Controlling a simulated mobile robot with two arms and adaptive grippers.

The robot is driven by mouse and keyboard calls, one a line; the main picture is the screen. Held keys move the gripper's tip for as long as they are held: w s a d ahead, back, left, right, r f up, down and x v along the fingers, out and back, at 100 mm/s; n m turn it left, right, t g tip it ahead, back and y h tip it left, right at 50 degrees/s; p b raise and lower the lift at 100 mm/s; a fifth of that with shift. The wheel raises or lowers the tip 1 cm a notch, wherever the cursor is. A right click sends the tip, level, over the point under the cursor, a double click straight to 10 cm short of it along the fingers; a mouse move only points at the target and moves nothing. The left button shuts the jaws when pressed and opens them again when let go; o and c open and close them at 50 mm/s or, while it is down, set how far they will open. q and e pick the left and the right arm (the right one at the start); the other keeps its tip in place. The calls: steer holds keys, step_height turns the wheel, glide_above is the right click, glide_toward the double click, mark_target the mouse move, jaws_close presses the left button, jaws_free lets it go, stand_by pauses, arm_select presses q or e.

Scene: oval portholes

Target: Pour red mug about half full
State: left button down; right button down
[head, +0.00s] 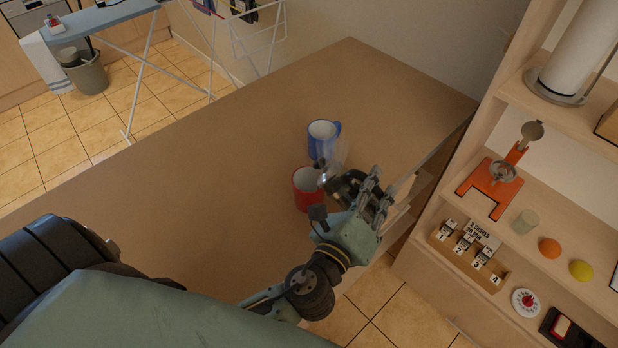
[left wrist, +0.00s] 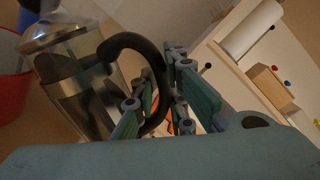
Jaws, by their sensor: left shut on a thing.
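The red mug (head: 307,192) stands upright on the wooden counter; its inside looks pale and I cannot make out its fill level. A blue mug (head: 323,137) stands just behind it. My left gripper (head: 362,188) is shut on the black handle of a clear glass carafe (head: 338,155). In the left wrist view the carafe (left wrist: 84,88) looks tilted, with the red mug (left wrist: 10,88) at the left edge close beside it. The carafe is close to the red mug's right side in the head view; any stream or liquid is not clear. My right gripper is not in view.
The counter (head: 215,180) is clear to the left of the mugs. An ironing board (head: 100,18) stands at the back left.

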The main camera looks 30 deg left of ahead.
arm_select(q)
steer(key=shift+a+r+n, duration=0.5)
steer(key=shift+r+n, duration=0.3)
steer(key=shift+r, duration=0.1)
steer(key=shift+a+r+n, duration=0.5)
steer(key=shift+r+n, duration=0.3)
steer(key=shift+r, duration=0.05)
stand_by(2.1)
